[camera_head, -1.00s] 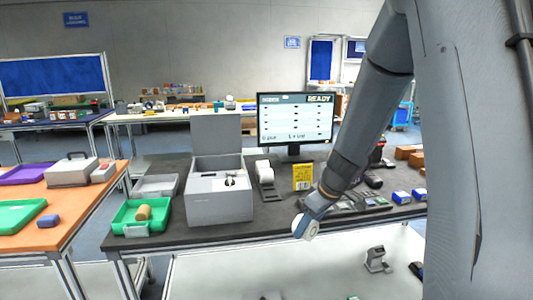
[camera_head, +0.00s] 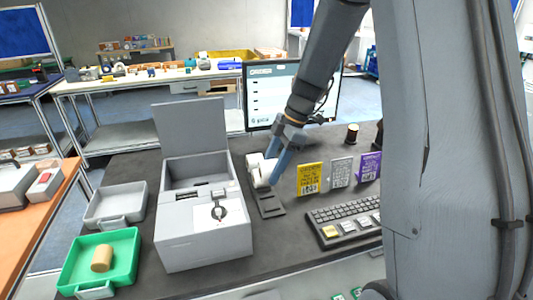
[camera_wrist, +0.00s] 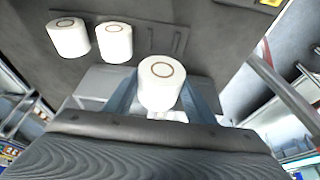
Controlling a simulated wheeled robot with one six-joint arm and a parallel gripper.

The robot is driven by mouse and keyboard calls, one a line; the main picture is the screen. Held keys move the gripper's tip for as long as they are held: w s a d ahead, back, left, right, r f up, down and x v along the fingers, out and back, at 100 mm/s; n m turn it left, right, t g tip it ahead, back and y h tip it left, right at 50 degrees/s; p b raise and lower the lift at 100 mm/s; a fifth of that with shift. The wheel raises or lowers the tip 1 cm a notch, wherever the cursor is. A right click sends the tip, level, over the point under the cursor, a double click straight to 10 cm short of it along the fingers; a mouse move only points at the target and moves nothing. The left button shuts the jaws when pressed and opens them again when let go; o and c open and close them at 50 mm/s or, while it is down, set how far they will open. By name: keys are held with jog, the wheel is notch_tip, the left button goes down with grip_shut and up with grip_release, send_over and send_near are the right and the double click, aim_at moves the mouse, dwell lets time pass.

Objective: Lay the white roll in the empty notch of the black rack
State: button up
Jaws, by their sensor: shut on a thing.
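In the wrist view, my gripper (camera_wrist: 160,92) is shut on a white roll (camera_wrist: 160,82), whose round end with a brown core ring faces the camera. Two other white rolls (camera_wrist: 68,37) (camera_wrist: 114,41) lie side by side on the black rack (camera_wrist: 165,40). Bare slots show on the rack beside them. The held roll is apart from those two in the picture. In the head view, my gripper (camera_head: 275,165) is over the far part of the black rack (camera_head: 268,207), close to the white rolls (camera_head: 256,162). The fingers partly hide the rolls there.
A grey box machine (camera_head: 205,235) with a raised lid stands left of the rack. Yellow (camera_head: 310,179), white and purple cards stand to the right, behind a keyboard (camera_head: 345,215). The monitor (camera_head: 262,95) is behind. A green tray (camera_head: 75,265) is at front left.

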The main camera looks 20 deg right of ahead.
jog(key=shift+w+f, duration=0.1)
jog(key=shift+w, duration=0.05)
jog(key=shift+f+b, duration=1.75)
jog(key=shift+f, duration=1.65)
jog(key=shift+f+b, duration=1.05)
jog(key=shift+f, duration=0.2)
jog(key=o, duration=1.2)
jog(key=b+v, duration=0.1)
jog(key=v, duration=0.7)
jog(key=shift+b, duration=0.4)
jog(key=shift+f, duration=0.1)
